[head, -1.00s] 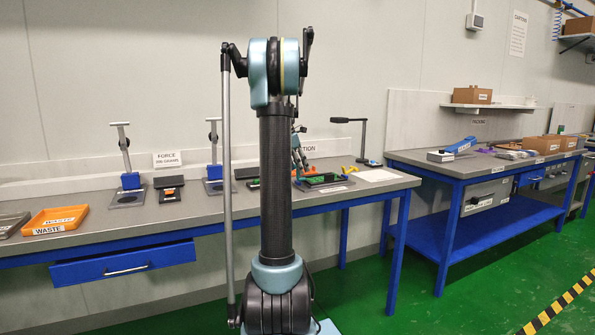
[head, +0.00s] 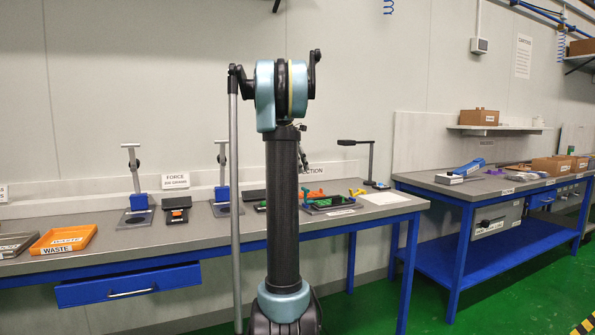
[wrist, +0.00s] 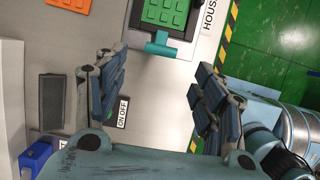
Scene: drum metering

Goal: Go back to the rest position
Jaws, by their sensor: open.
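My gripper (wrist: 158,102) shows in the wrist view with its two fingers spread wide apart and nothing between them. It hangs over the bench edge, near an "ON OFF" label (wrist: 123,112) and a tray with green pockets (wrist: 165,14). In the head view my arm stands upright in front of the bench and my gripper cannot be made out clearly behind it.
In the head view the long bench (head: 30,264) carries an orange waste tray (head: 64,240), two force stands (head: 138,200) and the green-pocket fixture (head: 330,203). A second blue bench (head: 440,188) stands at right. Green floor between them is clear.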

